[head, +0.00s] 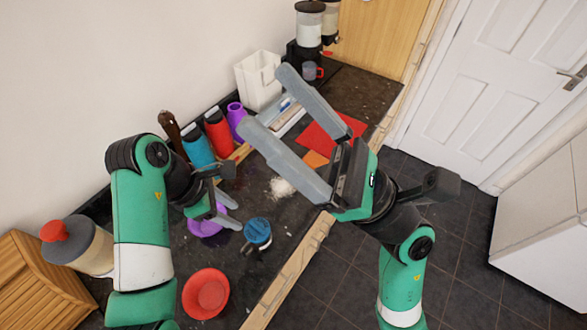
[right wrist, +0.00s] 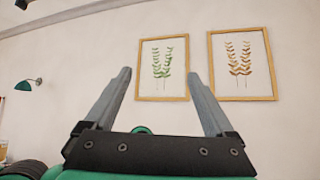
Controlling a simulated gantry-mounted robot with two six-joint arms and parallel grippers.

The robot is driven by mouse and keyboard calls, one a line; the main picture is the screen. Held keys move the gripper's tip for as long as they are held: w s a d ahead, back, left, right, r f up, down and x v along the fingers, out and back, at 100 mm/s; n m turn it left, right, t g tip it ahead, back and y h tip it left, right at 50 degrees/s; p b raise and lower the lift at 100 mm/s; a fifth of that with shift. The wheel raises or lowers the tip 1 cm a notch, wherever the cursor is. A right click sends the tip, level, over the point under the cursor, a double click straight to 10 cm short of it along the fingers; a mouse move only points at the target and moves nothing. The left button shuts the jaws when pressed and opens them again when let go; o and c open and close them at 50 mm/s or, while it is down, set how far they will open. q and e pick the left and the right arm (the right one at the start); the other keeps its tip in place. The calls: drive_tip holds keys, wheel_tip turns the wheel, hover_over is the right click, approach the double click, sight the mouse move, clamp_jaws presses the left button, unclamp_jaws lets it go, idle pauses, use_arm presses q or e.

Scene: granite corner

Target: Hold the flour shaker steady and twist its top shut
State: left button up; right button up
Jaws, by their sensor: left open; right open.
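A small container with a blue top (head: 257,231) stands on the dark counter near its front edge; it looks like the flour shaker, but whether its top is fully shut is too small to tell. White powder (head: 281,187) lies spilled behind it. My left gripper (head: 236,212) is open and empty, just to the left of the blue-topped container and apart from it, over a purple dish (head: 205,224). My right gripper (head: 264,97) is open and empty, raised high above the counter. In the right wrist view its fingers (right wrist: 158,75) hold nothing.
A red dish (head: 206,293) sits at the near counter. Red (head: 218,131) and blue (head: 197,146) bottles stand along the wall. A white holder (head: 258,80) and a red sheet (head: 325,136) are farther back. A beige, red-topped jar (head: 85,246) stands left, beside a wooden slatted box (head: 38,285).

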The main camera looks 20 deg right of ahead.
drive_tip(key=w+a+f+h, duration=0.2)
drive_tip(key=w+f+h, duration=0.2)
drive_tip(key=f, duration=0.8)
drive_tip(key=g+h, duration=0.2)
drive_tip(key=h, duration=0.2)
hover_over(260, 238)
drive_tip(key=d, duration=0.4)
wheel_tip(260, 238, down, 11)
drive_tip(key=s+d+f+m+g+h, duration=0.1)
drive_tip(key=s+d+f+g+h, duration=0.15)
drive_tip(key=f, duration=0.85)
drive_tip(key=s+d+f+m+g+h, duration=0.1)
drive_tip(key=s+f+h, duration=0.15)
drive_tip(key=f, duration=0.85)
drive_tip(key=shift+y, duration=0.3)
drive_tip(key=x, duration=1.1)
drive_tip(key=shift+s+a+f, duration=0.1)
drive_tip(key=shift+a+f, duration=0.05)
drive_tip(key=shift+a, duration=0.3)
drive_tip(key=c, duration=1.2)
